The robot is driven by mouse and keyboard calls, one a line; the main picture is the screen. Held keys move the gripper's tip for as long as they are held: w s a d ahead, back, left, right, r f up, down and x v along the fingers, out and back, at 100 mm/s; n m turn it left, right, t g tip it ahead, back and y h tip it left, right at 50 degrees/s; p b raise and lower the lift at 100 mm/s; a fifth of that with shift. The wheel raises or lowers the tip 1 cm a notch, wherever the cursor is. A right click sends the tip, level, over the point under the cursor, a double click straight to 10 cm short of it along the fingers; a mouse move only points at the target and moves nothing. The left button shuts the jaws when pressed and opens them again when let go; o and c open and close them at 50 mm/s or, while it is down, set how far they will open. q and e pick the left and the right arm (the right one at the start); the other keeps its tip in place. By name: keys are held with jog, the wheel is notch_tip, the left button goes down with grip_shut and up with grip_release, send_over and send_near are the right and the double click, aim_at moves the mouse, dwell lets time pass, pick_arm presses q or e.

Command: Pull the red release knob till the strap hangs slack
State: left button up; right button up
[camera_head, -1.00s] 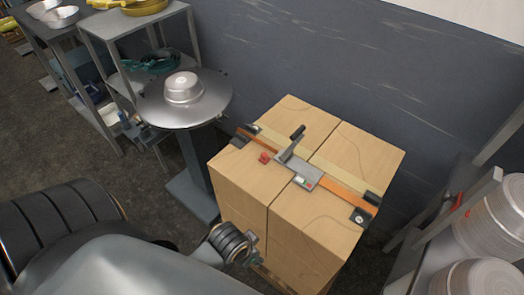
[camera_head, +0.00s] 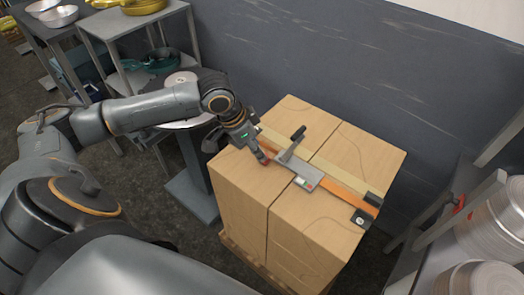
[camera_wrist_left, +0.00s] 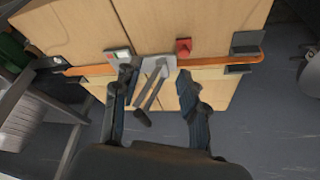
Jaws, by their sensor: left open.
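The red release knob (camera_wrist_left: 183,46) shows in the wrist view on the carton top, beside the grey ratchet buckle (camera_wrist_left: 155,66). In the head view only a bit of red shows at my left fingertips. The orange strap (camera_head: 345,190) runs flat and straight across the cartons through the buckle (camera_head: 300,172); it also shows in the wrist view (camera_wrist_left: 217,61). My left gripper (camera_head: 263,156) is over the knob end of the strap. In the wrist view its fingers (camera_wrist_left: 155,78) are apart and empty, the right fingertip just below the knob. My right gripper is out of view.
The cartons (camera_head: 240,205) stand on a pallet by a dark wall (camera_head: 370,80). A black lever (camera_head: 298,133) sticks up from the buckle. A round stand (camera_head: 185,122) and shelves are at left. A rack with stacked pans (camera_head: 490,225) is at right.

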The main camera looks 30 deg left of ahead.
pick_arm(q)
jog(key=w+a+r+n, duration=0.1)
jog(key=a+r, duration=0.2)
jog(key=a, duration=0.1)
jog(key=x, duration=1.3)
jog(key=shift+w+a, duration=0.2)
jog(key=shift+w, duration=0.05)
grip_shut()
